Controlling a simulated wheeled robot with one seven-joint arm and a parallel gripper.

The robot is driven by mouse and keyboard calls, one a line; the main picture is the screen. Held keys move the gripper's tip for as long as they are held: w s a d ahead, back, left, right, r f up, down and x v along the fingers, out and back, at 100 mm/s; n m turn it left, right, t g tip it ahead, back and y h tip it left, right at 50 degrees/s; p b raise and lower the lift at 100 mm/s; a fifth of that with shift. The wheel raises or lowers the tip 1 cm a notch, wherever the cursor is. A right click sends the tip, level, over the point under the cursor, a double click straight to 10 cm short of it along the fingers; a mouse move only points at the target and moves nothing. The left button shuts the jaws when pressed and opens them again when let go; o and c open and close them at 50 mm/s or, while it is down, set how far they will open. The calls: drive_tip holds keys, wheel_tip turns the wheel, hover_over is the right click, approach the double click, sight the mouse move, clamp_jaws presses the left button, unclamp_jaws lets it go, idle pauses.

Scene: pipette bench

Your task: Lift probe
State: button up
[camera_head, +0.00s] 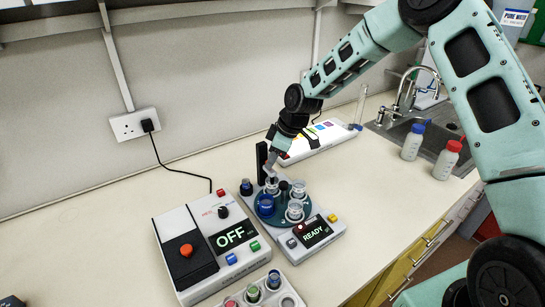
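My gripper (271,171) reaches down from the upper right, its grey fingers over the back left of a dark teal round tray (281,217). The fingers look small and close together, and I cannot tell whether they hold anything. A black upright post (262,163) stands just left of the fingers. It may belong to the probe, but no separate probe can be made out. The tray carries several clear cups and a blue one (265,205). It sits on a grey unit whose display (313,232) reads READY.
Left is a white box with an OFF display (232,234), its cord running to a wall socket (134,124). A rack of coloured vials (267,295) is in front. Behind are a white panel (319,141) and a sink; two bottles (412,141) (447,159) stand right. The right counter front is clear.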

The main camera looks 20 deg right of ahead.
clamp_jaws()
drive_tip(key=shift+w+r+p, duration=0.1)
drive_tip(key=shift+r+p, duration=0.75)
drive_tip(key=shift+r, duration=2)
drive_tip(key=shift+o, duration=1.1)
unclamp_jaws()
drive_tip(key=shift+r, duration=0.1)
drive_tip(key=b+v, duration=0.4)
drive_tip(key=v, duration=1.3)
drive_tip(key=shift+d+r, duration=0.1)
drive_tip(key=shift+d, duration=0.05)
